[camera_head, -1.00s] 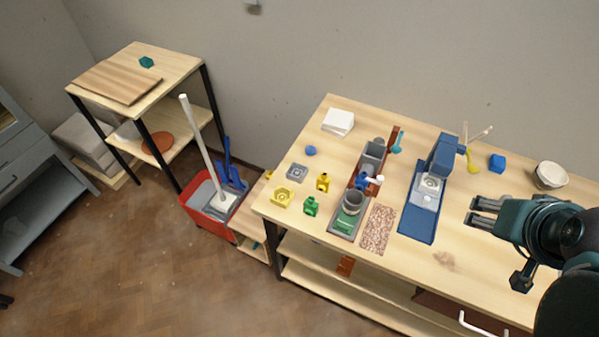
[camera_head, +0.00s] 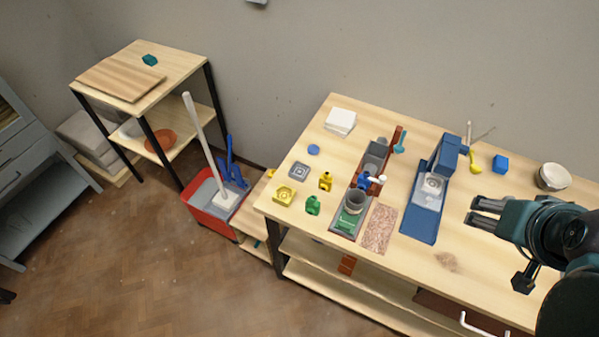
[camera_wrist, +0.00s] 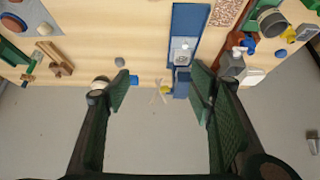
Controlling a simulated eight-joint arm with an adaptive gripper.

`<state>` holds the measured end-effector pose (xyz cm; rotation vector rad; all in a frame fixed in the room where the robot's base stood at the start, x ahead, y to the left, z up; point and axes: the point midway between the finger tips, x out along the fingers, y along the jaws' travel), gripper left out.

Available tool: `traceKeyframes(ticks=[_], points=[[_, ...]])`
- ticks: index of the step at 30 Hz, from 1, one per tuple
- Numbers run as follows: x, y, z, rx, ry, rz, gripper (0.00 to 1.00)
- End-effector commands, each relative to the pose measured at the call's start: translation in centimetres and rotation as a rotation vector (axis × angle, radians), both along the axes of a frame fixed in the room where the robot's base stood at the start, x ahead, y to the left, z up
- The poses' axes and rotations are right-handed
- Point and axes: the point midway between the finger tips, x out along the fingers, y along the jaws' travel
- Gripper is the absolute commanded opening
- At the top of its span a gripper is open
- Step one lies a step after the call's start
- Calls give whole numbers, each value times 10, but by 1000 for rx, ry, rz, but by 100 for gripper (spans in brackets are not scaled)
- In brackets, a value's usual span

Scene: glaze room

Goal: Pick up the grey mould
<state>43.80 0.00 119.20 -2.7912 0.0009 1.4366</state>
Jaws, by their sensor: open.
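The grey mould (camera_head: 299,171) is a small flat square block with a raised pattern on top. It lies on the left part of the workbench, behind the yellow mould (camera_head: 285,195) and in front of the blue disc (camera_head: 313,150). My gripper (camera_head: 477,211) is far to its right, above the right part of the bench, with nothing between its fingers. In the wrist view my gripper (camera_wrist: 160,82) has its two fingers wide apart. A grey shape at the right edge of that view appears to be the mould (camera_wrist: 306,32), partly cut off.
Yellow (camera_head: 326,181) and green (camera_head: 313,205) small pieces stand right of the mould. A grey tray (camera_head: 342,229) with a cup, a speckled mat (camera_head: 379,229) and a blue machine (camera_head: 421,221) lie between it and my gripper. A white block (camera_head: 340,121) sits behind.

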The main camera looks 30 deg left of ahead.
Motion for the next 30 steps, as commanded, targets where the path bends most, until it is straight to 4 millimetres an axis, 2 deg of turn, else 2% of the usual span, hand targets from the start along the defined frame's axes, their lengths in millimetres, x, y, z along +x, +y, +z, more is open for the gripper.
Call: traceKeyframes(ticks=[5, 11, 20, 30], points=[[5, 5, 2, 19, 9, -15, 54], [19, 21, 5, 77, 39, -65, 54], [50, 59, 9, 194, 112, -189, 54], [83, 109, 6, 310, 201, -347, 54]])
